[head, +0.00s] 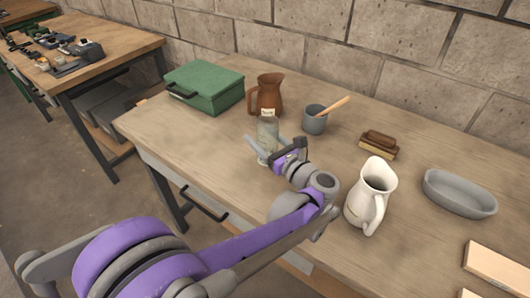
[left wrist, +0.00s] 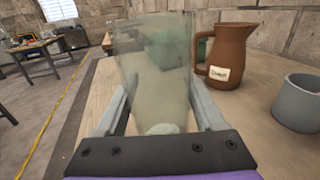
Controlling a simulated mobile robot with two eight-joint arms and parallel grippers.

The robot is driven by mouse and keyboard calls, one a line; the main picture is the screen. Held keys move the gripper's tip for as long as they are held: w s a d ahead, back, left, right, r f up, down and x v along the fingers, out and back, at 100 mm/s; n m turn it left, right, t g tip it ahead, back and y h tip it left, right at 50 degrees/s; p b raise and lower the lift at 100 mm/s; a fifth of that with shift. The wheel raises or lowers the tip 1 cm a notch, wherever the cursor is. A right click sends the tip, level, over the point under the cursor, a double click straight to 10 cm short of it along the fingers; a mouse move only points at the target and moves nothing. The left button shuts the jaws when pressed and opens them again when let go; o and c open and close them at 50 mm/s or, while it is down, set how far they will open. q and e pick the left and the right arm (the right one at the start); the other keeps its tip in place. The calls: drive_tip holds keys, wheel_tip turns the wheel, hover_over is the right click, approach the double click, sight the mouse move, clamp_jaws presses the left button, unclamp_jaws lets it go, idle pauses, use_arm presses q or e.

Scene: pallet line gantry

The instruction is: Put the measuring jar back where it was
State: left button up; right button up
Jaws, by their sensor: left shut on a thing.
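The measuring jar, a clear greenish glass vessel (head: 267,131), stands upright near the middle left of the wooden table in the head view. My left gripper (head: 265,150) is shut on it, with one finger on each side. In the left wrist view the glass jar (left wrist: 158,75) fills the space between the fingers (left wrist: 160,112), and its far side shows through the glass. I cannot tell whether its base touches the table. My right gripper is not in view.
A brown labelled jug (head: 268,92) stands just behind the jar, with a green box (head: 205,86) to its left. A grey cup (head: 314,121) with a wooden-handled tool, a brush (head: 378,145), a white pitcher (head: 371,194) and a grey dish (head: 459,192) stand to the right. The front left tabletop is clear.

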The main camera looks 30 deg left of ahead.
use_arm(q)
drive_tip(key=shift+w+f+b, duration=0.1)
drive_tip(key=shift+f+b, duration=0.3)
drive_tip(key=shift+f, duration=1.95)
drive_tip(key=shift+f, duration=0.15)
drive_tip(key=o, duration=1.6)
drive_tip(key=shift+r, duration=0.2)
drive_tip(key=v, duration=1.2)
